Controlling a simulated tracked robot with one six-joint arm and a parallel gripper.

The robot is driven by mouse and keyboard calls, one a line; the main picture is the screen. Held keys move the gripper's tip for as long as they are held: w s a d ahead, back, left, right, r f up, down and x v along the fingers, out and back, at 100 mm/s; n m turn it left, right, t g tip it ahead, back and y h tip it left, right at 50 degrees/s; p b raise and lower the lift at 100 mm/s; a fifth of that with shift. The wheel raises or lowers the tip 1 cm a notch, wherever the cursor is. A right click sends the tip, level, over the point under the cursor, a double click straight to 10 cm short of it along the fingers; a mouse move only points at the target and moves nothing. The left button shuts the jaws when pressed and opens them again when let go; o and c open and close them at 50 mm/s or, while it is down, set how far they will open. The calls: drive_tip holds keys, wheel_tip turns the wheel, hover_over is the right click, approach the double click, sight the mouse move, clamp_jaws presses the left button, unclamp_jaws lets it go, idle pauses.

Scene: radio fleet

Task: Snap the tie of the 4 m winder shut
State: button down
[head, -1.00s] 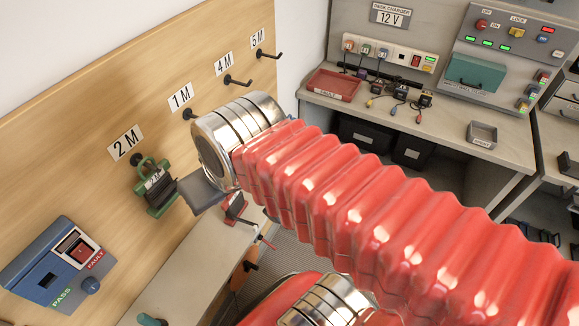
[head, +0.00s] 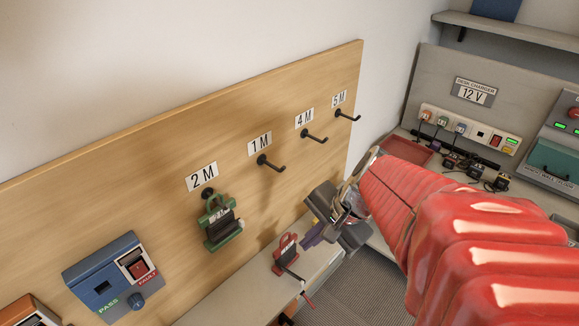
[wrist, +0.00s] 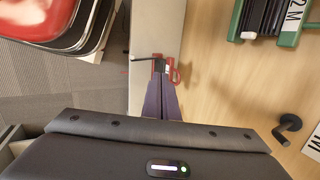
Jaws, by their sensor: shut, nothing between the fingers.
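A red winder (head: 285,253) with dark cable sits on the pale ledge below the pegboard. Its size label cannot be read, and its tie is too small to tell open from shut. My gripper (head: 306,241) is shut and empty, its purple fingers just right of and above the red winder. In the wrist view my closed fingers (wrist: 161,82) point at the red winder (wrist: 173,74) and hide part of it. Whether they touch cannot be told. The hook marked 4 M (head: 314,136) is bare.
A green winder (head: 221,226) hangs on the 2 M hook, left of my gripper. The 1 M (head: 271,163) and 5 M (head: 347,116) hooks are bare and stick out. A blue pass/fault box (head: 105,275) is at lower left. A charger desk stands at right.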

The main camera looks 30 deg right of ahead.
drive_tip(key=s+d+f+m+t, duration=0.1)
drive_tip(key=d+f+m, duration=0.1)
drive_tip(key=d+m, duration=0.4)
drive_tip(key=s+d+f+m+t, duration=0.1)
drive_tip(key=d+f+m+t, duration=0.1)
drive_tip(key=d+m, duration=0.5)
drive_tip(key=s+d+f+m+t+h, duration=0.1)
drive_tip(key=s+d+f+m, duration=0.1)
drive_tip(key=d+f+m, duration=0.2)
drive_tip(key=d+m, duration=0.2)
drive_tip(key=d, duration=0.1)
drive_tip(key=shift+d+m+t, duration=0.25)
drive_tip(key=shift+m+t, duration=0.05)
drive_tip(key=shift+t, duration=0.1)
drive_tip(key=w+r+x, duration=0.2)
drive_tip(key=x, duration=1.1)
drive_tip(key=shift+d+r, duration=0.1)
